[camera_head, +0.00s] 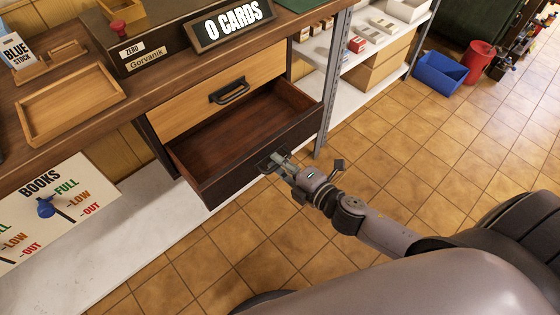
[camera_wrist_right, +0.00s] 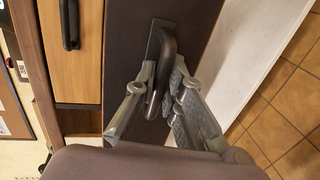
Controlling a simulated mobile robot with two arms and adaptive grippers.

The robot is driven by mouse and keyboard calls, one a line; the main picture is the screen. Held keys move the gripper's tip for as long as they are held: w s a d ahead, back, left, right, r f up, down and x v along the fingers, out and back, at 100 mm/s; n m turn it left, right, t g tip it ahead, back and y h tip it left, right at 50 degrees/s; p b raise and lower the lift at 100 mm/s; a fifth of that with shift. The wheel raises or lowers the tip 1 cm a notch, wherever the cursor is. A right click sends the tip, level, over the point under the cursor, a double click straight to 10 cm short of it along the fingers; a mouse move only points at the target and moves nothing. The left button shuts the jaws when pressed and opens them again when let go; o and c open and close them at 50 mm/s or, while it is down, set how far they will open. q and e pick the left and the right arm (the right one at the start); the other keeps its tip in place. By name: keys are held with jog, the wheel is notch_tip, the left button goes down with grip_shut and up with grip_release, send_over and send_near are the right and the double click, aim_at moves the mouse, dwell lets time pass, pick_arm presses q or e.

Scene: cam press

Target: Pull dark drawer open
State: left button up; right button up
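The dark drawer (camera_head: 228,184) is pulled out of the wooden cabinet, and its empty reddish-brown inside shows from above. Its front is dark brown, with a black bar handle (camera_wrist_right: 168,50) that also shows partly in the head view. My right gripper (camera_head: 274,163) is at this handle, in front of the drawer face. In the right wrist view, the fingers of my right gripper (camera_wrist_right: 160,95) lie on both sides of the handle and look closed on it. Part of the handle is hidden between the fingers. My left gripper is not in view.
A light wooden drawer (camera_head: 200,101) with a black handle sits shut above. The counter holds a wooden tray (camera_head: 70,105) and a "0 CARDS" sign (camera_head: 233,22). A metal shelf post (camera_head: 333,85) stands right of the drawer. Open tiled floor (camera_head: 440,150) lies in front.

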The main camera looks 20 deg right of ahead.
jog(key=shift+o, duration=0.7)
jog(key=v, duration=1.2)
